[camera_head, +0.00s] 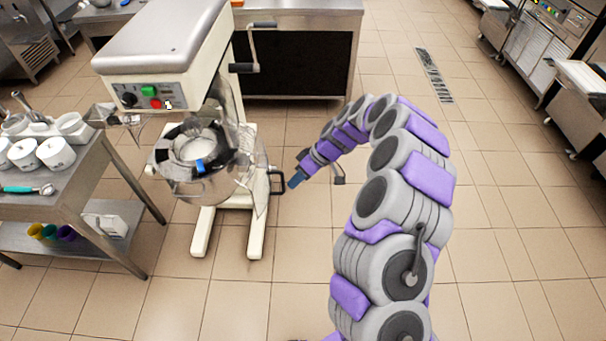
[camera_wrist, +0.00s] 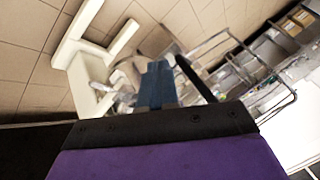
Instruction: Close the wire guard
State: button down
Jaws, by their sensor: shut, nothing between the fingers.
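The mixer (camera_head: 165,60) stands at the left, with a bowl (camera_head: 190,185) under its head. The guard (camera_head: 246,150) looks like a see-through curved panel, swung out to the right side of the bowl. A black handle (camera_head: 279,182) sticks out from the guard's right edge. My gripper (camera_head: 294,182) has blue fingers, is shut and empty, and is just right of the handle. I cannot tell whether they touch. In the wrist view my shut fingers (camera_wrist: 157,84) point toward the mixer, with a dark bar close on their right.
A steel table (camera_head: 85,180) with white containers (camera_head: 55,153) stands left of the mixer. The mixer's pale feet (camera_head: 202,232) reach forward over the tiled floor. A dark-fronted counter (camera_head: 300,60) stands behind. The floor right of my arm is clear.

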jog(key=shift+s+a, duration=0.3)
jog(key=shift+a, duration=0.35)
jog(key=shift+d, duration=0.2)
